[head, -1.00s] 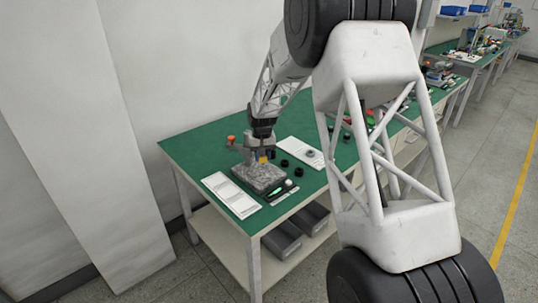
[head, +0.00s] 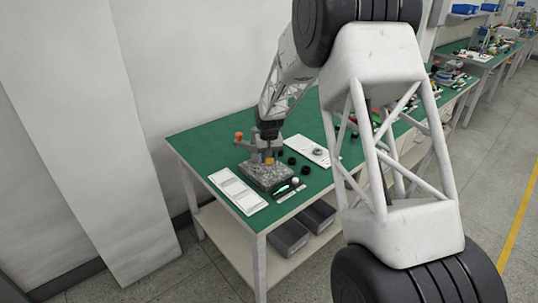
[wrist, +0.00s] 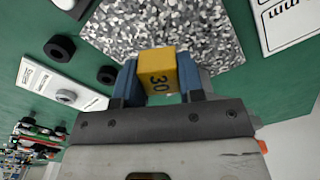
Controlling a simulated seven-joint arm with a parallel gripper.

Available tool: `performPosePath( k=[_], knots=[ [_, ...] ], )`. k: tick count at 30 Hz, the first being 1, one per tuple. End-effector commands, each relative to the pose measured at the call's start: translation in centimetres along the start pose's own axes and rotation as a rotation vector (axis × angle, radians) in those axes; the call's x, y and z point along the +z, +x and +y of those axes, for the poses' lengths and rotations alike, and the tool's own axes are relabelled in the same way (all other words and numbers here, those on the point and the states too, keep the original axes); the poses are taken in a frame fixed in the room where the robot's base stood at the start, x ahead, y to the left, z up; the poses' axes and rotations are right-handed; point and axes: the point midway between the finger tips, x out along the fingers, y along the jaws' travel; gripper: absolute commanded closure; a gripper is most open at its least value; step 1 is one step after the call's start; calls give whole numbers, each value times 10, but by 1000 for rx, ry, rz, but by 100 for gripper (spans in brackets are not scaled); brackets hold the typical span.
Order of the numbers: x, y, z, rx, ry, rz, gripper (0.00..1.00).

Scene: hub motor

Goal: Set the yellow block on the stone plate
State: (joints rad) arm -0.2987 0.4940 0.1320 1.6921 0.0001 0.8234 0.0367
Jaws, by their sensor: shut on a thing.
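In the head view the yellow block (head: 269,160) shows as a small spot below my gripper (head: 269,155), over the stone plate. The speckled grey stone plate (head: 262,176) lies on the green bench. It also fills the upper middle of the wrist view (wrist: 155,27), behind the block. I cannot tell whether the block touches the plate.
A white printed sheet (head: 236,190) lies left of the plate on the green bench (head: 205,142). Black rings (head: 292,160) and a white card with a round part (head: 319,151) lie to the right. A green-handled tool (head: 283,189) lies in front. An orange knob (head: 239,135) stands behind.

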Motion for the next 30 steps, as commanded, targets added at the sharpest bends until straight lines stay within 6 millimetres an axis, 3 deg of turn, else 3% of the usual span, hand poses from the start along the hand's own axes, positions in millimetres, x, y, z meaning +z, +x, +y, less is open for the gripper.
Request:
performPosePath(
  k=[15,30],
  knots=[
    [0,29,0,0,0,1,96],
    [0,31,0,0,0,1,96]
  ],
)
